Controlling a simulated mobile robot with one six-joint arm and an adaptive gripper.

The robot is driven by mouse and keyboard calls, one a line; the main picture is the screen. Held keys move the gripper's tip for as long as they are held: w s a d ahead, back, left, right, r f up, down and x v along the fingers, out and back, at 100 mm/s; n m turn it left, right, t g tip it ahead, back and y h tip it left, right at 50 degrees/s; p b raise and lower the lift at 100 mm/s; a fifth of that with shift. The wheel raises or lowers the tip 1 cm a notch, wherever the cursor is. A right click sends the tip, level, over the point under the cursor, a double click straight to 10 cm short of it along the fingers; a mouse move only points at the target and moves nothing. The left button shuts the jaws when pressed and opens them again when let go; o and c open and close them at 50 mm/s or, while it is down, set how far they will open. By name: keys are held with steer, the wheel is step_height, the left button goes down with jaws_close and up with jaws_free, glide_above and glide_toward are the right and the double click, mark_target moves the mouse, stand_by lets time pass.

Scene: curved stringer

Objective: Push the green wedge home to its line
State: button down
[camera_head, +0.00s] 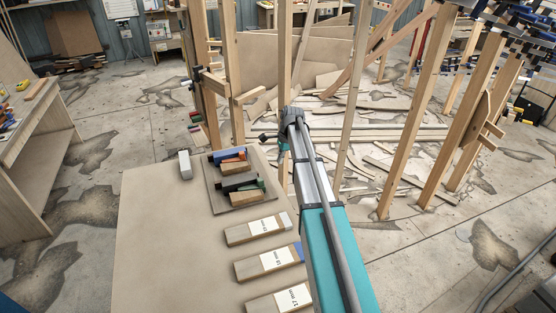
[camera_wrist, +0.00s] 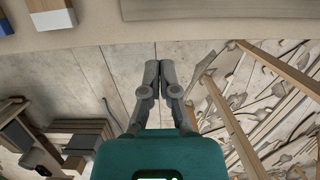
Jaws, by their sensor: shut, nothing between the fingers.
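My gripper (camera_wrist: 157,66) is shut, its two grey fingertips together with nothing between them. In the wrist view it points out past the table edge, over the concrete floor. In the head view the dark wrist end (camera_head: 290,118) of my arm is beyond the table's far right corner, and the fingers are hard to make out. A small green piece (camera_head: 261,184) shows at the right side of the dark tray (camera_head: 215,199), among other coloured and wooden pieces. I cannot tell whether it is the green wedge. No line for it can be made out.
Labelled wooden blocks (camera_head: 257,229) lie along the right side of the table (camera_head: 160,240). A pale block (camera_head: 185,165) stands near its far edge. Upright timber posts (camera_head: 235,80) and scattered boards (camera_head: 380,140) fill the space beyond. A blue block (camera_wrist: 18,14) shows in the wrist view.

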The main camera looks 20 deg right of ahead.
steer(key=shift+p+v, duration=0.55)
steer(key=shift+v, duration=0.3)
steer(key=c, duration=0.8)
jaws_free()
steer(key=shift+a+r, duration=0.1)
steer(key=o, duration=0.4)
steer(key=shift+a+r+n, duration=0.15)
steer(key=shift+a+n, duration=0.2)
steer(key=shift+n, duration=0.45)
steer(key=a+r+n+h+p, duration=0.2)
steer(key=a+n, duration=0.6)
steer(key=n, duration=0.8)
steer(key=shift+r+h+p, duration=0.4)
steer(key=shift+r+p, duration=0.1)
steer(key=shift+p, duration=0.45)
steer(key=shift+s+f, duration=0.1)
steer(key=shift+f, duration=0.05)
